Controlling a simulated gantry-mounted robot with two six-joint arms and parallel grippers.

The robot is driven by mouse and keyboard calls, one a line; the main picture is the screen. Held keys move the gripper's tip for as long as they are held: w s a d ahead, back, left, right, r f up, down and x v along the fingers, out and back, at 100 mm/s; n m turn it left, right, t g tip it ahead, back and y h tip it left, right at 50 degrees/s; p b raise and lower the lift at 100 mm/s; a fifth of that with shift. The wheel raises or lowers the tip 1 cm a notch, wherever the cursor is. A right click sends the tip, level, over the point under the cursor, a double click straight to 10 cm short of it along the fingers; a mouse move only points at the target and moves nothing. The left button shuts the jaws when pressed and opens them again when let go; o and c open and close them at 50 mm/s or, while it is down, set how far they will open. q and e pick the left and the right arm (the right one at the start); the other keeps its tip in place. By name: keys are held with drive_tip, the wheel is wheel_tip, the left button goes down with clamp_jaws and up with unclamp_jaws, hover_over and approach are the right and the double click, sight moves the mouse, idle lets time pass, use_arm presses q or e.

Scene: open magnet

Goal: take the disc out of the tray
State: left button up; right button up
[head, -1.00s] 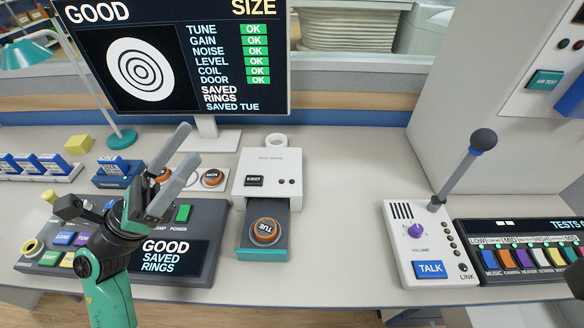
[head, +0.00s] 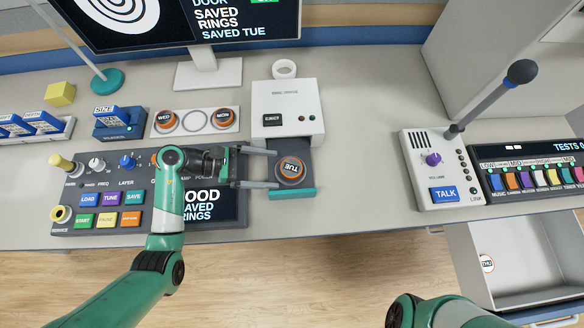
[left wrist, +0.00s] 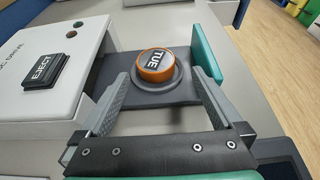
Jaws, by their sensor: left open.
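The orange disc labelled TUE (head: 291,171) lies in the pulled-out grey tray (head: 300,153) of the white disc drive (head: 289,98). The tray has a teal front edge. My left gripper (head: 275,168) is open and level, coming from the left, with its fingertips at the near side of the disc. In the left wrist view the disc (left wrist: 155,65) sits ahead, between and beyond the two open fingers (left wrist: 160,90), with no finger seen closed on it. A green arm link of mine shows at the bottom right of the head view; its gripper is out of view.
A white holder (head: 195,122) with WED and MON discs stands left of the drive. The control console (head: 100,205) lies under my left arm. The talk box (head: 430,165) stands right. An open drawer (head: 515,265) holds a THU disc. Desk between drive and talk box is clear.

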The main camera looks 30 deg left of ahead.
sight(290, 168)
use_arm(q)
drive_tip(key=shift+w+d+f, duration=0.15)
drive_tip(key=shift+w+d, duration=0.05)
drive_tip(key=shift+w, duration=0.05)
drive_tip(key=x, duration=0.1)
drive_tip(key=b+x, duration=0.1)
drive_tip(key=x, duration=0.1)
drive_tip(key=b+x, duration=0.1)
drive_tip(key=shift+w+d+r, duration=0.25)
drive_tip(key=shift+w, duration=0.1)
